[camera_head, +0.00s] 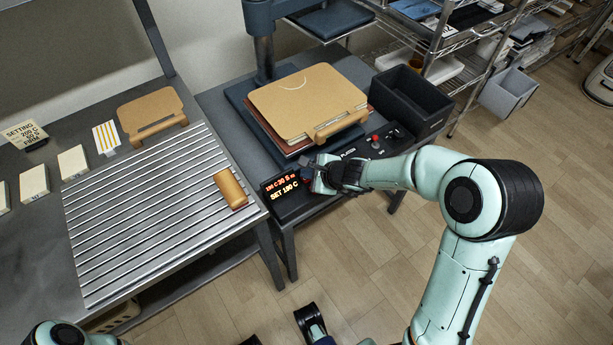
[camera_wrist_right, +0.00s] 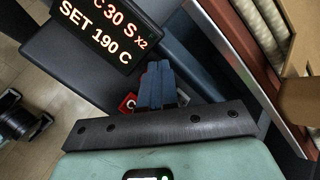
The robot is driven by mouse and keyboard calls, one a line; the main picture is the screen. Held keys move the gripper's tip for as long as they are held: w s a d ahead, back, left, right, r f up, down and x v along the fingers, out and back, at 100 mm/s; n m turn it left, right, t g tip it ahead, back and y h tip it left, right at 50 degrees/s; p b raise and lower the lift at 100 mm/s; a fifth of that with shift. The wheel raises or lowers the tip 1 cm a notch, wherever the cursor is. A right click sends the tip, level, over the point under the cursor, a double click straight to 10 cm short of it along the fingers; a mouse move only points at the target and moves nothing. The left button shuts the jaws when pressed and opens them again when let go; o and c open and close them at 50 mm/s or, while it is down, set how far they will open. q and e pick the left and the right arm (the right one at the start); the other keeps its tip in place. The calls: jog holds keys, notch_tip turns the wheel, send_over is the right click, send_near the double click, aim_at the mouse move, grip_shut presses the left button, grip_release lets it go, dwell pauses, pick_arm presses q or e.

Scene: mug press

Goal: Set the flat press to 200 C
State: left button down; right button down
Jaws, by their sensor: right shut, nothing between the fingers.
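The flat press (camera_head: 238,92) stands on the right-hand table. Its black display (camera_head: 284,195) reads "SET 190 C" in yellow, with a red line above ending in "C 30 S x2"; it also shows in the right wrist view (camera_wrist_right: 98,32). My right gripper (camera_head: 314,178) is at the press's front, just right of the display. In the right wrist view its blue fingers (camera_wrist_right: 157,72) are together, with nothing between them. A red button (camera_wrist_right: 128,102) shows beside the fingers. I cannot tell whether the fingertips touch the panel.
A sign (camera_head: 24,132) on the left table reads "SETTING 200 C" with "FIRM" below. A tan board (camera_head: 310,95) lies on the press. A ribbed metal rack (camera_head: 150,215) holds a wooden block (camera_head: 230,188).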

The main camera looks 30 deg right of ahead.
pick_arm(q)
jog(key=shift+s+a+f, duration=0.1)
jog(key=shift+a+f, duration=0.05)
jog(key=shift+f, duration=0.45)
pick_arm(e)
jog(key=shift+f, duration=0.3)
jog(key=shift+r, duration=0.1)
pick_arm(q)
jog(key=shift+r+p, duration=0.65)
pick_arm(e)
jog(key=shift+r, duration=0.85)
jog(key=shift+r, duration=0.1)
